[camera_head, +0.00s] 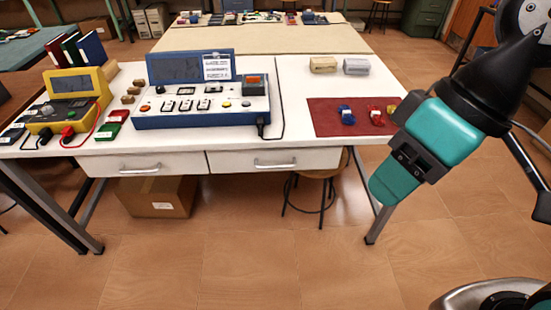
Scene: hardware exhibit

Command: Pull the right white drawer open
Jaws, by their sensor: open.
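The right white drawer (235,160) is under the front edge of the white table and looks closed. Its silver bar handle (275,166) is at the middle of its front. The left white drawer (110,165) beside it also looks closed. My gripper (390,185), teal and black, hangs in front of the table's right end, to the right of the drawer and apart from the handle. It is open, and I see nothing held in it. The gap between its fingers is hard to make out from this angle.
The white table (292,90) carries a blue control console (200,108), a yellow device (75,105) and a red mat (325,115) with small parts. Below are a stool (316,178), a cardboard box (157,196) and a table leg (380,222). The floor in front is clear.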

